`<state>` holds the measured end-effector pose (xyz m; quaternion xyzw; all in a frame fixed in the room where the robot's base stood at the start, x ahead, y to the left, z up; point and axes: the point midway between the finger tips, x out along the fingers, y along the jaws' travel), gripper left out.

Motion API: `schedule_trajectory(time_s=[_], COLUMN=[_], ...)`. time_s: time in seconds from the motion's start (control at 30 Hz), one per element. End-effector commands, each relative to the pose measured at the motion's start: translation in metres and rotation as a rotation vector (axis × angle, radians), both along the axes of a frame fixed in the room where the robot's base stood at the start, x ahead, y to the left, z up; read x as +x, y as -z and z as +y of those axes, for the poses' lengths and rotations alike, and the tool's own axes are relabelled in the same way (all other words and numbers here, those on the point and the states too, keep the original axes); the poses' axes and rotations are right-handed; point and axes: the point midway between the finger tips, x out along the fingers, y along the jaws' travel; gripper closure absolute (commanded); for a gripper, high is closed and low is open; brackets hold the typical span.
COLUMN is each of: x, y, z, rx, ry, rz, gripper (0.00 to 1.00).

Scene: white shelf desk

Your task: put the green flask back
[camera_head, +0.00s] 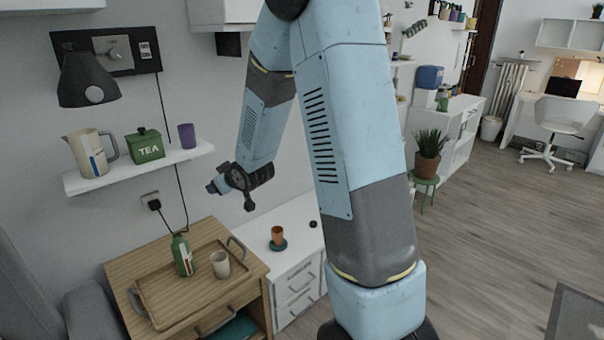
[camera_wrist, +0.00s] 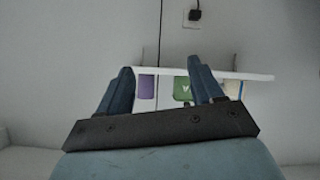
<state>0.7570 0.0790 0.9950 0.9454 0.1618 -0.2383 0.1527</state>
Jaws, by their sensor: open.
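The green flask (camera_head: 182,255), with a pale label, stands upright on the wooden tray (camera_head: 160,322), left of a beige cup (camera_head: 220,264). My gripper (camera_head: 230,194) is raised near the wall, above and to the right of the flask in the head view, with nothing held. In the wrist view my gripper (camera_wrist: 160,66) shows two spread blue fingers with an empty gap. The flask cannot be made out in the wrist view.
The wall shelf (camera_head: 85,185) holds a jug (camera_head: 90,155), a green tea tin (camera_head: 146,146) and a purple cup (camera_head: 187,135). The tray lies on a wooden cabinet (camera_head: 115,270). A dark wall lamp (camera_head: 85,82) hangs above.

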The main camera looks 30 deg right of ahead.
Motion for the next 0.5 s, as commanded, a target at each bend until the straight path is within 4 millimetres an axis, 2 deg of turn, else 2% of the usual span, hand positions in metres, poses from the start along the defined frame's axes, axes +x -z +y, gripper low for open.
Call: schedule_trajectory(time_s=[0.03,0.1,0.27,0.5], x=[-0.007,-0.018,-0.047,-0.104], y=[-0.015,-0.030,-0.064,-0.107], z=[-0.006,-0.014,-0.032,-0.054], rx=[-0.010,-0.021,-0.038,-0.041], ry=[0.020,0.050,0.119,0.220], rz=[0.010,0.037,0.100,0.197], gripper=[0.34,0.34,0.34,0.34])
